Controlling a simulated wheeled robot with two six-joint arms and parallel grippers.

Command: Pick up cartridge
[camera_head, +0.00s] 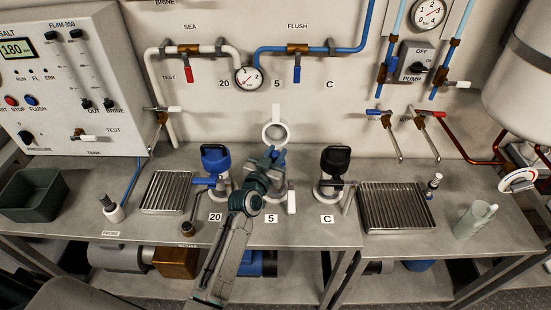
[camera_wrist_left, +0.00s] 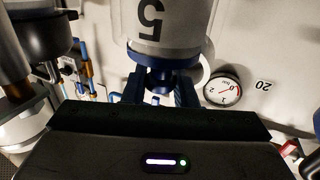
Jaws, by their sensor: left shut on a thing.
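A white cartridge with a dark 5 and blue bands (camera_wrist_left: 150,22) fills the top of the left wrist view. My left gripper (camera_wrist_left: 160,88) is shut on its blue end, with one finger on each side. In the head view my left gripper (camera_head: 266,163) is over the middle station, behind the label 5 (camera_head: 271,218). The arm and gripper hide most of the cartridge there. I cannot tell whether the cartridge is seated or lifted. My right gripper is out of view.
A blue-topped housing (camera_head: 215,158) stands at station 20, a black-topped one (camera_head: 335,160) at station C. A white wall ring (camera_head: 274,133) is just behind my gripper. Drain grates (camera_head: 166,192) (camera_head: 397,208) flank the stations. A cup (camera_head: 474,220) stands at right.

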